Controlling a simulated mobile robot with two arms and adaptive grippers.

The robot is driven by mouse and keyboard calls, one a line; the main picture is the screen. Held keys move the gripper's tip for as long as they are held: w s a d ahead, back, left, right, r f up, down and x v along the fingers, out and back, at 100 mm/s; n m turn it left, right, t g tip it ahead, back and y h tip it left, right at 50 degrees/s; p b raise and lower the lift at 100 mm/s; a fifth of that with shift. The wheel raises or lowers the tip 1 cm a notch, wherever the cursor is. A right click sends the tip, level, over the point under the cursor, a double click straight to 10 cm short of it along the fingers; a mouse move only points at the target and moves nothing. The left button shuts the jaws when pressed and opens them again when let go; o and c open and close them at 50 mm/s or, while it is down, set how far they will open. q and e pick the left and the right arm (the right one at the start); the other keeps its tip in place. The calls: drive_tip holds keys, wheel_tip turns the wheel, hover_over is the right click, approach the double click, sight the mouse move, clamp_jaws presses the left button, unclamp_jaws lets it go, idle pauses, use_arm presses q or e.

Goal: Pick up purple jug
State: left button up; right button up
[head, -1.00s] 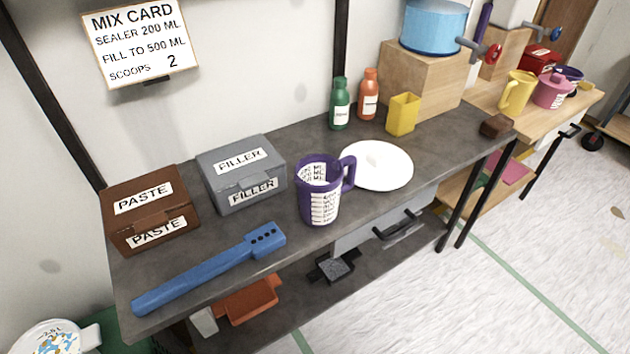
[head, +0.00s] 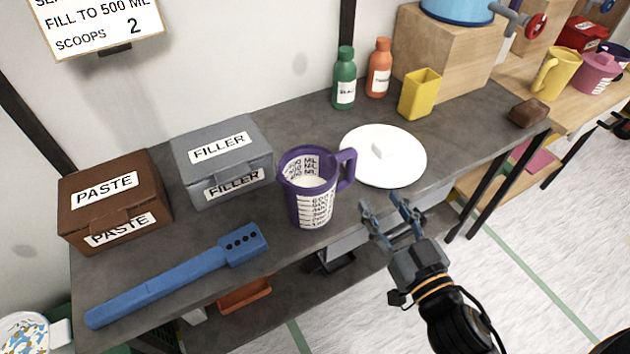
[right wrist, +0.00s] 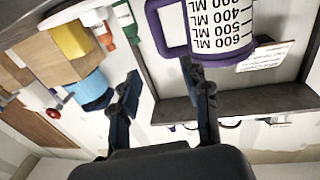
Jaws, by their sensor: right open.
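The purple jug (head: 312,186) stands upright on the dark bench top, with a white measuring scale on its side and its handle toward the right. Its inside shows white with printed marks. My right gripper (head: 393,212) is open and empty, in front of the bench edge, to the right of the jug and a little lower in the picture. In the right wrist view the jug (right wrist: 222,30) shows upside down at the top, beyond the open fingers (right wrist: 165,95), and its handle is at its left. My left gripper is not in view.
The grey filler box (head: 225,160), brown paste box (head: 115,200) and blue stick tool (head: 170,280) are to the left. Green (head: 344,80) and orange (head: 379,70) bottles and a yellow container (head: 420,95) stand behind.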

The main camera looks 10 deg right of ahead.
sight(354, 165)
drive_tip(key=w, duration=0.3)
drive_tip(key=w+a+p, duration=0.1)
drive_tip(key=w, duration=0.2)
drive_tip(key=shift+w+a, duration=0.15)
drive_tip(key=shift+w, duration=0.2)
drive_tip(key=shift+w+a+f+p, duration=0.15)
drive_tip(key=shift+w+a+p, duration=0.1)
drive_tip(key=shift+w, duration=0.75)
drive_tip(key=shift+w+a+f+p, duration=0.1)
drive_tip(key=shift+w+a+p, duration=0.2)
drive_tip(key=shift+w, duration=0.65)
drive_tip(key=shift+w+a+f+p, duration=0.15)
drive_tip(key=shift+w+a+p, duration=0.1)
drive_tip(key=shift+w, duration=0.75)
drive_tip(key=shift+d, duration=0.1)
drive_tip(key=shift+s, duration=0.1)
clamp_jaws()
